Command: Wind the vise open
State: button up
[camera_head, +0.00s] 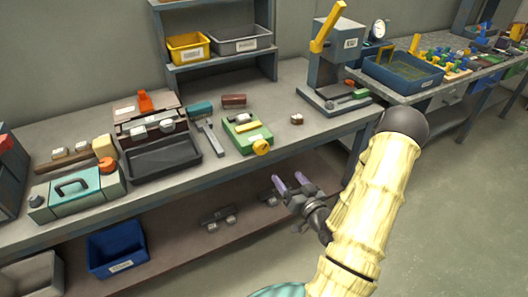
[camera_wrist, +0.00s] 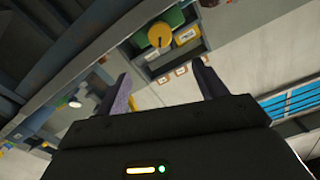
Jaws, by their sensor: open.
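The vise (camera_head: 240,134) is a green block with a yellow bar on top, standing near the front edge of the workbench (camera_head: 180,184). Its round yellow knob (camera_head: 261,147) faces the front edge. My gripper (camera_head: 291,182) is open and empty, in front of the bench, apart from the knob and lower in the picture. In the wrist view, the yellow knob (camera_wrist: 160,36) and a green part of the vise (camera_wrist: 174,18) show beyond the two spread fingers. The gap between the vise jaws cannot be made out clearly.
A black open toolbox (camera_head: 160,160) and a hammer (camera_head: 209,137) lie left of the vise. A small brown block (camera_head: 297,118) lies to its right, before a grey press (camera_head: 325,70) with a yellow lever. A lower shelf (camera_head: 180,245) holds a blue bin (camera_head: 117,250).

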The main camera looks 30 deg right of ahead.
aim_at(264, 148)
jog(key=w+b, duration=0.1)
jog(key=w, duration=0.4)
jog(key=w+b, duration=0.2)
jog(key=w, duration=0.4)
jog(key=w+b, duration=0.1)
jog(key=w, duration=0.4)
jog(key=shift+w+a+b, duration=0.3)
jog(key=shift+w+a, duration=0.05)
jog(key=shift+a, duration=0.05)
jog(key=c, duration=1)
